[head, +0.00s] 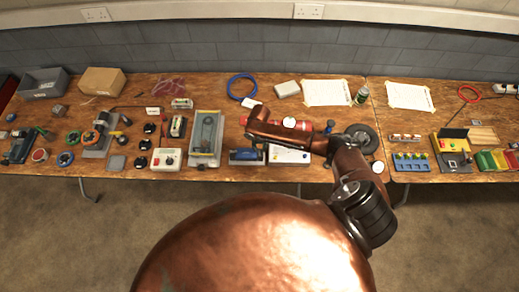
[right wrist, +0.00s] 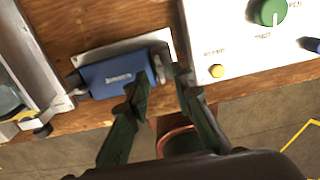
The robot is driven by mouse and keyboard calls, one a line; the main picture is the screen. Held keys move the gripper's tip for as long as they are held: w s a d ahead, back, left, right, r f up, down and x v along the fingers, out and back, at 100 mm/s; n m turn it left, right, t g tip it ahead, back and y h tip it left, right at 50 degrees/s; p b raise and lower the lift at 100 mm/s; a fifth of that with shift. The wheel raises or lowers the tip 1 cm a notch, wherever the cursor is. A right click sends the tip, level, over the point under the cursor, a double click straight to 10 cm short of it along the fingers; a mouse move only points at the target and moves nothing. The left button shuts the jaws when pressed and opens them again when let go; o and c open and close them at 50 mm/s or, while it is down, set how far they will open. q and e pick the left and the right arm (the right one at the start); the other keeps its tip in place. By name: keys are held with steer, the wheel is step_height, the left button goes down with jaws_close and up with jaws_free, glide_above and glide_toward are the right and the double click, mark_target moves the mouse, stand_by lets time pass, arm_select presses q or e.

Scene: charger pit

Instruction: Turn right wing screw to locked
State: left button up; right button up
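A blue block (right wrist: 118,76) lies on a metal plate near the table's front edge in the right wrist view; it also shows in the head view (head: 246,156). A small grey metal part, seemingly the right wing screw (right wrist: 159,66), is at the block's right end. Its angle is hard to read. Contact cannot be told. My left gripper is out of view.
A grey tray (head: 206,138) is left of the block. A red cylinder (head: 289,132) lies behind. Other devices crowd the table (head: 225,172).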

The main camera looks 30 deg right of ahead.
mark_target(260, 152)
steer(key=shift+f, duration=1.4)
steer(key=shift+c, duration=0.4)
jaws_close()
